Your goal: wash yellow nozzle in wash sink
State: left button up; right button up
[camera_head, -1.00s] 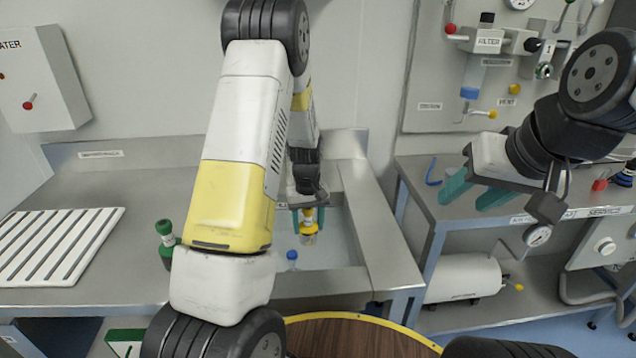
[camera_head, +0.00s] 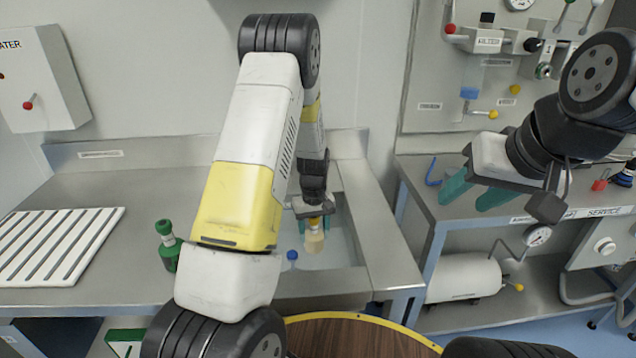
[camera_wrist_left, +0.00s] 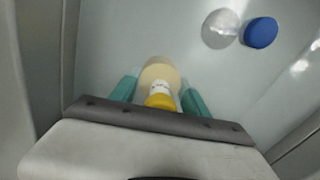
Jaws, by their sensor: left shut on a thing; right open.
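My left gripper (camera_head: 314,216) is over the wash sink (camera_head: 345,240) and shut on the yellow nozzle (camera_head: 314,228). The nozzle points down into the sink, and its lower part looks pale and cloudy. In the left wrist view the nozzle (camera_wrist_left: 161,92) sits between the two teal fingers of the gripper (camera_wrist_left: 160,92). My left arm hides the left part of the sink in the head view. My right gripper (camera_head: 475,190) is open and empty, above the bench at the right.
A green bottle (camera_head: 168,247) and a white slotted rack (camera_head: 55,245) are on the counter at left. A panel with valves (camera_head: 485,80) is at back right.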

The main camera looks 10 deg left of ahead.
pick_arm(q)
jog(key=shift+w+d, duration=0.25)
jog(key=shift+d, duration=0.6)
jog(key=shift+s+a, duration=0.3)
jog(key=shift+a, duration=0.8)
jog(key=shift+s+a, duration=0.35)
jog(key=shift+a, duration=0.8)
jog(key=shift+s+a, duration=0.3)
jog(key=shift+a, duration=0.8)
jog(key=shift+w+d, duration=0.25)
jog(key=shift+d, duration=0.35)
jog(key=shift+w+d, duration=0.25)
jog(key=shift+d, duration=0.3)
jog(key=shift+w+d, duration=0.25)
jog(key=shift+d, duration=0.85)
jog(key=shift+w+d, duration=0.2)
jog(key=shift+d, duration=0.9)
jog(key=shift+s+a, duration=0.25)
jog(key=shift+a, duration=0.6)
jog(key=shift+s+a, duration=0.25)
jog(key=shift+a, duration=0.55)
